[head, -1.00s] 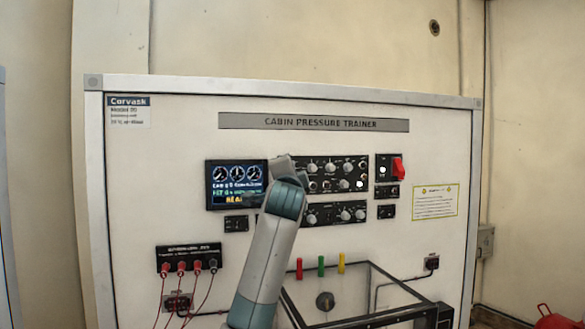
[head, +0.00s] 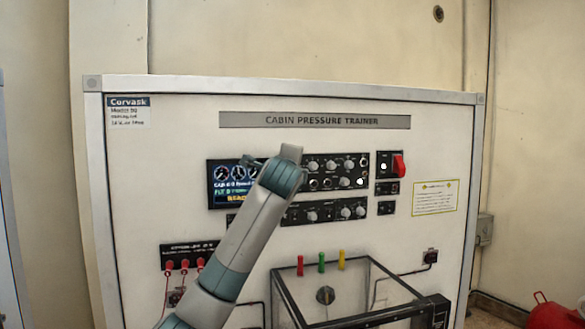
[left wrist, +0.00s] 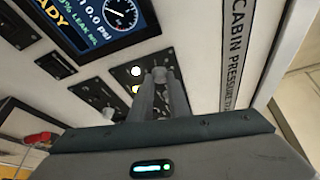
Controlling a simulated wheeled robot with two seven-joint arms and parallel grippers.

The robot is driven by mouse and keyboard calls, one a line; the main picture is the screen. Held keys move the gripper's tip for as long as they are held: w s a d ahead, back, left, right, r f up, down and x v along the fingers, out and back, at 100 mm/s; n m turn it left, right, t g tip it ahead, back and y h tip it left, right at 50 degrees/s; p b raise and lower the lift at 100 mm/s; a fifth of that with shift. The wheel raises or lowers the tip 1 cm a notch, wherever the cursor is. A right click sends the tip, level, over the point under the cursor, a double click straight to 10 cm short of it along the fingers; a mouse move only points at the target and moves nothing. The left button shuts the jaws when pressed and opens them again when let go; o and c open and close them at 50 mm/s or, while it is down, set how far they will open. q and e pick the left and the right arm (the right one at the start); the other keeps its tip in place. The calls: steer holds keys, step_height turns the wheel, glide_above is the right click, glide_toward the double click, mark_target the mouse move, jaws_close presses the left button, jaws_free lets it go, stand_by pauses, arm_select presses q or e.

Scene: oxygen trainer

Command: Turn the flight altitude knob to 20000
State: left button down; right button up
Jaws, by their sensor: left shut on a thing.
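The cabin pressure trainer's upper knob panel (head: 345,163) holds rows of grey knobs to the right of a dark display (head: 222,186). My left gripper (left wrist: 160,76) is at this panel, with its fingers shut on a small knob. In the head view, my left arm comes up from the lower left and covers the panel's left end, so the held knob is hidden there. In the left wrist view, the fingers cover most of the knob, and its pointer and scale cannot be read. The display also shows in the left wrist view (left wrist: 95,30). My right gripper is not in view.
A lower knob panel (head: 345,211) sits just below. A red switch (head: 399,166) is to the right. Red, green and yellow pegs stand above a clear box (head: 375,285). Red plugs with cables (head: 184,264) are at the lower left.

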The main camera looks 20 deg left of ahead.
arm_select(q)
steer(key=c, duration=1.7)
jaws_free()
steer(key=b+v, duration=0.9)
steer(key=v, duration=0.8)
steer(key=shift+s+f, duration=0.15)
